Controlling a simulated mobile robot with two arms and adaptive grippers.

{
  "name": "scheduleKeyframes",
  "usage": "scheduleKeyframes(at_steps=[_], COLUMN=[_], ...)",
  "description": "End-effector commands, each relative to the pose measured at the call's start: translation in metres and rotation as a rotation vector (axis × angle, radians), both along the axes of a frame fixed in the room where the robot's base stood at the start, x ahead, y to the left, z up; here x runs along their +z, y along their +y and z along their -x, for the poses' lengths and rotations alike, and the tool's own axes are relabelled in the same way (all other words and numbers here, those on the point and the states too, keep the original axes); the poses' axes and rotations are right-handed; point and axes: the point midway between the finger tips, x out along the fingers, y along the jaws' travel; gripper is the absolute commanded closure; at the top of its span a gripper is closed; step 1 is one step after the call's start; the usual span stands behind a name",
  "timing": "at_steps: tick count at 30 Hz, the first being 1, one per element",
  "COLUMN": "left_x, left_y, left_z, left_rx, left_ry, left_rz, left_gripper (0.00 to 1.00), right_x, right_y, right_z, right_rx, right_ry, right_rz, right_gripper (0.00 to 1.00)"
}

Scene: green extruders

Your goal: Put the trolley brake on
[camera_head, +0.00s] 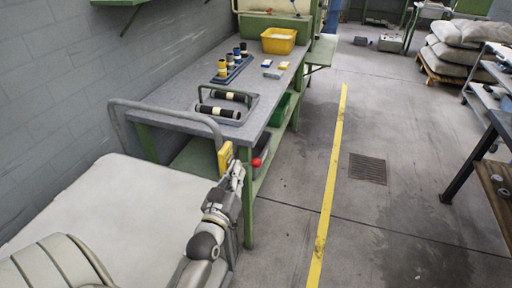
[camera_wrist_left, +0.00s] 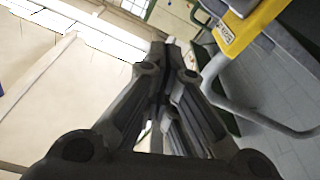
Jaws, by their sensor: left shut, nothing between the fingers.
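The trolley's grey tube handle (camera_head: 165,108) arches in front of the workbench, at the left of the head view. A yellow brake part (camera_head: 224,158) sits on the handle's right upright. A red knob (camera_head: 256,162) shows just right of it; I cannot tell whether it belongs to the brake. My left gripper (camera_head: 237,170) is shut and empty, close beside the yellow part; contact cannot be told. In the left wrist view, my left gripper's fingers (camera_wrist_left: 170,48) are together, and the yellow part (camera_wrist_left: 245,28) with a label is up and right of them. My right gripper is not in view.
A large pale surface (camera_head: 110,200) lies at lower left. The floor around the yellow line (camera_head: 331,180) is clear. A dark-legged table (camera_head: 470,160) stands right.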

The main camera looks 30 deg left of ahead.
Motion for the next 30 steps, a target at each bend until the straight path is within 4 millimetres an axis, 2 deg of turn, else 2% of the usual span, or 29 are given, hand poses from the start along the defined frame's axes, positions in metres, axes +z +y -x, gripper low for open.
scheduleKeyframes(at_steps=[5,12,17,23,30], left_x=[0.003,0.003,0.004,0.010,0.016], left_y=[0.001,0.001,0.002,0.009,0.021], left_z=[0.001,0.001,-0.004,-0.029,-0.072], left_rx=[0.003,0.003,0.002,0.003,0.003], left_ry=[-0.008,-0.007,-0.008,-0.010,-0.010], left_rz=[0.000,-0.001,-0.001,0.000,-0.001], left_gripper=[1.00,1.00,1.00,1.00,1.00], right_x=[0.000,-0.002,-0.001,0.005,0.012], right_y=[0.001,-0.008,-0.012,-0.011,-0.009], right_z=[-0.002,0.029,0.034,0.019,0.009], right_rx=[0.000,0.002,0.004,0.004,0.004], right_ry=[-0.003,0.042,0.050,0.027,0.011], right_rz=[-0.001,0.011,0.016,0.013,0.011], right_gripper=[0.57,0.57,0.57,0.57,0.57])
